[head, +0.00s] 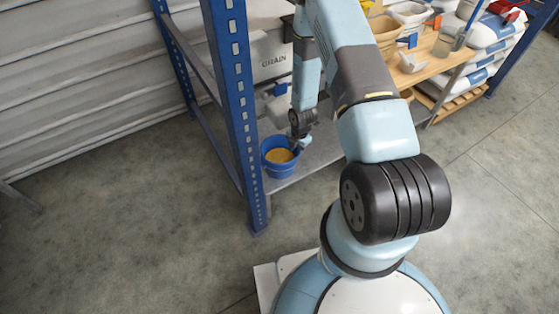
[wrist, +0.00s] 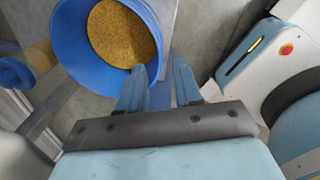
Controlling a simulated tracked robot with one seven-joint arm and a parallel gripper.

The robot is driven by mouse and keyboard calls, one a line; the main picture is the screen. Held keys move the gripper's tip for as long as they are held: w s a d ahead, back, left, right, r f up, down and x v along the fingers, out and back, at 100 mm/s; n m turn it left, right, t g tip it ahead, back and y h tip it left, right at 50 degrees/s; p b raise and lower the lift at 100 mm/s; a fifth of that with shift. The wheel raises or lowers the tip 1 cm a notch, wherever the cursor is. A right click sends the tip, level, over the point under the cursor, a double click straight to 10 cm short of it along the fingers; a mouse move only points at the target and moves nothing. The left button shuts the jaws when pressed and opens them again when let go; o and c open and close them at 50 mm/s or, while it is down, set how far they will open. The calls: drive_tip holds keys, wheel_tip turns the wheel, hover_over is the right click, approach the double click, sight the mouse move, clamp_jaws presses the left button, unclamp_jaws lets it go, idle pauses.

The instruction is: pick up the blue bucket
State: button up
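The blue bucket (head: 269,167) stands upright at the front left end of the low shelf of the blue rack, with yellow-brown grain inside. In the wrist view the bucket (wrist: 68,40) fills the top left, its open mouth and grain facing the camera. My gripper (head: 303,143) is at the bucket's right side, pointing down. In the wrist view my gripper (wrist: 161,68) has its two fingers apart, the left fingertip overlapping the bucket's right rim. The right finger is outside the bucket. I cannot tell whether either finger touches the rim.
A blue rack post (head: 238,110) rises just left of the bucket. A hopper marked GRAIN (head: 268,62) is behind. A wooden bench (head: 432,68) with tubs and sacks stands at the right. The concrete floor at the front left is clear.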

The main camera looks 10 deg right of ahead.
hover_over(293, 165)
wheel_tip(293, 165, down, 5)
drive_tip(key=shift+d+f, duration=0.1)
drive_tip(key=shift+f, duration=2.55)
drive_tip(key=shift+c, duration=0.5)
clamp_jaws()
drive_tip(key=shift+w, duration=0.1)
